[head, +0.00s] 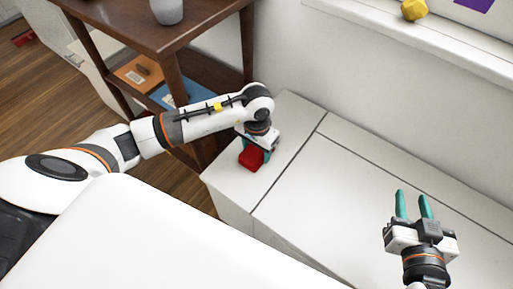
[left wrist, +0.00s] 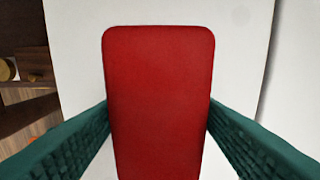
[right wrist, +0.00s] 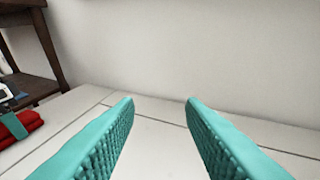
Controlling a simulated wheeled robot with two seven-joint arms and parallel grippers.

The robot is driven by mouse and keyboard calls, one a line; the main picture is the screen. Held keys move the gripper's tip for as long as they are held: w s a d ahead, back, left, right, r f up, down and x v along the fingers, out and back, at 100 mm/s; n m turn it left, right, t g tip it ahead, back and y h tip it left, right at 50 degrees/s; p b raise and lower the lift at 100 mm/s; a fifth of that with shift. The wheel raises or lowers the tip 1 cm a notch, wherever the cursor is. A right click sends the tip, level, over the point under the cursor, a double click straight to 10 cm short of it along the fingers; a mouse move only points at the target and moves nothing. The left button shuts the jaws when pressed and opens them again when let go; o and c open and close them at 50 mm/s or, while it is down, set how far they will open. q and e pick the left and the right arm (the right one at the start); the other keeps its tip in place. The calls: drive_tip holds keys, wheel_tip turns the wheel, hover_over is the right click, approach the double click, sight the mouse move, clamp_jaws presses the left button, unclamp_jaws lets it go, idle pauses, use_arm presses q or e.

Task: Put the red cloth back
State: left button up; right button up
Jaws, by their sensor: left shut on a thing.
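The red cloth (head: 251,157) is a folded, block-like bundle at the left end of the white cabinet top. My left gripper (head: 258,148) is shut on it, with a teal finger on each side. In the left wrist view the cloth (left wrist: 160,100) fills the middle between the two fingers, over the white surface. It also shows at the left edge of the right wrist view (right wrist: 28,124). I cannot tell whether it touches the surface. My right gripper (head: 413,205) is open and empty above the right part of the cabinet top.
A dark wooden shelf unit (head: 205,25) stands left of the cabinet, with a grey pot (head: 167,10) on top and books (head: 140,73) lower down. A windowsill (head: 440,40) with a yellow object (head: 414,9) is at the back right. The middle of the cabinet top (head: 335,185) is clear.

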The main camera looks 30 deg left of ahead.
use_arm(q)
drive_tip(key=o, duration=0.9)
